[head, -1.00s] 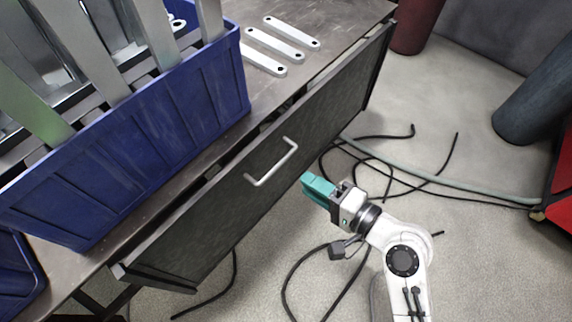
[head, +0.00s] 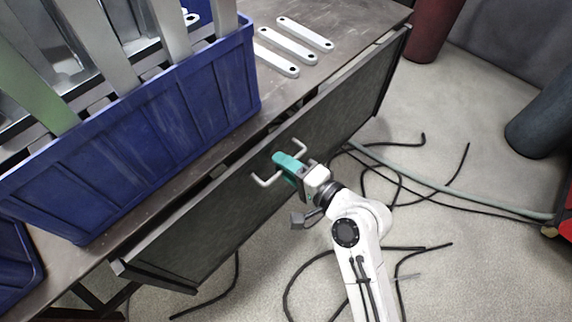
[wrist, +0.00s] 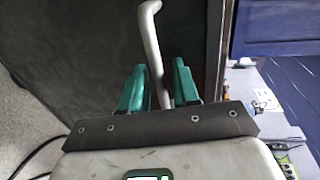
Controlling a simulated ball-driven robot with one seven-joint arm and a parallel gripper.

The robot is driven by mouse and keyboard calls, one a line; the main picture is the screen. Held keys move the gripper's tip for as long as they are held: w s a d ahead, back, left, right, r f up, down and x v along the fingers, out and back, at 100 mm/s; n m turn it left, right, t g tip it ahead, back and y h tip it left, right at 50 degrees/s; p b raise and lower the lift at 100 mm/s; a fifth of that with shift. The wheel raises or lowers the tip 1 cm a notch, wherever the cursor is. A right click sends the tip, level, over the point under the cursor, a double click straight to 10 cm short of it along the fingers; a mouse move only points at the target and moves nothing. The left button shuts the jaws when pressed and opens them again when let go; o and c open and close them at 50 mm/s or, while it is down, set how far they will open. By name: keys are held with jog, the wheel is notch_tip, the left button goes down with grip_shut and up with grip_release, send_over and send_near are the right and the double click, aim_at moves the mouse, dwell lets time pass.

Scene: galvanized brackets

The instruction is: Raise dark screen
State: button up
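The dark screen (head: 215,225) is a flat dark panel along the front side of the workbench, slanting across the head view. Its pale bar handle (head: 266,181) stands out from the panel's face. My gripper (head: 283,163) is at the handle, its teal fingers hiding the middle of the bar. In the wrist view, the handle (wrist: 152,45) runs down between the two fingers (wrist: 160,85). The fingers are apart, one on each side of the bar, with narrow gaps showing. The screen also fills the upper middle of the wrist view (wrist: 85,40).
A blue crate (head: 165,135) with metal strips stands on the bench (head: 245,135). Several flat brackets (head: 290,42) lie beside it. Black cables (head: 400,175) and a pale hose (head: 440,188) lie on the floor to the right.

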jog(key=shift+c, duration=0.4)
grip_shut()
notch_tip(320, 180, up, 38)
jog(key=p, duration=3.5)
jog(key=shift+f, duration=0.25)
jog(key=shift+w+r, duration=0.1)
grip_release()
jog(key=shift+o, duration=0.4)
